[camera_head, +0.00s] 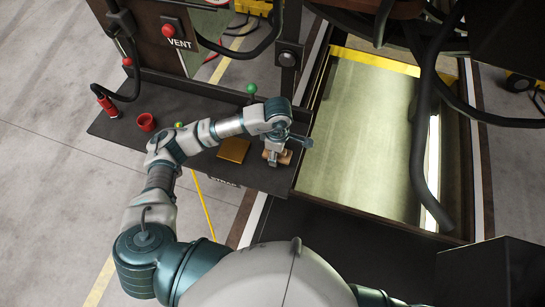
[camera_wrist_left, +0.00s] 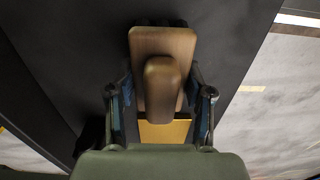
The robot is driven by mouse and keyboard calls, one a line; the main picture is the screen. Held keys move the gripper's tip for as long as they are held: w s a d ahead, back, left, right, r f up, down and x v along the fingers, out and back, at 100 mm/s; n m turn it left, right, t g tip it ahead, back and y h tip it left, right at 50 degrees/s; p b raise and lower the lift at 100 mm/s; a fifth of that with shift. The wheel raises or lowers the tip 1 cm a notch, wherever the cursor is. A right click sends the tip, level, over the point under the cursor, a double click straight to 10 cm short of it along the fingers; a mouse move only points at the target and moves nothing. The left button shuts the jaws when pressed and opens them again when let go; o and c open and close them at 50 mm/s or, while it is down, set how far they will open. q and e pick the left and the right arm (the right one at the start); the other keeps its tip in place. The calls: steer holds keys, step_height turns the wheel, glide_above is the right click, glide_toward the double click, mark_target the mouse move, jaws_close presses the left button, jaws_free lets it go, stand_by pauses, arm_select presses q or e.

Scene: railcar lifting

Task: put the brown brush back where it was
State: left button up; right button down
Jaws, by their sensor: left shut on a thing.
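The brown brush (camera_head: 284,157) is at the right end of the dark shelf (camera_head: 200,168), just right of the gold square (camera_head: 233,150). My left gripper (camera_head: 275,156) points down and is shut on the brush. In the left wrist view the brush (camera_wrist_left: 163,50) shows as a flat wooden block with a raised rounded grip, between the two fingers of my left gripper (camera_wrist_left: 163,100). The gold square (camera_wrist_left: 165,132) shows behind it there. I cannot tell whether the brush touches the shelf. My right gripper is not in view.
A red cup (camera_head: 146,122) and a red-handled tool (camera_head: 107,105) are at the shelf's left. A green knob (camera_head: 251,88) stands behind my left wrist. A panel with a red VENT button (camera_head: 168,30) rises at the back. A pit with a yellow edge (camera_head: 375,60) opens to the right; black hoses (camera_head: 425,120) hang over it.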

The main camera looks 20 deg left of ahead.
arm_select(q)
steer(key=shift+d+f, duration=0.15)
steer(key=shift+f, duration=0.4)
steer(key=o, duration=1)
steer(key=shift+a, duration=0.2)
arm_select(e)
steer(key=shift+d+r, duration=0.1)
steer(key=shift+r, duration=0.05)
arm_select(q)
steer(key=shift+w+r, duration=0.1)
steer(key=shift+r, duration=0.35)
step_height(320, 180, up, 10)
steer(key=shift+w+a+f+b, duration=0.1)
steer(key=shift+b, duration=0.85)
steer(key=shift+r, duration=0.65)
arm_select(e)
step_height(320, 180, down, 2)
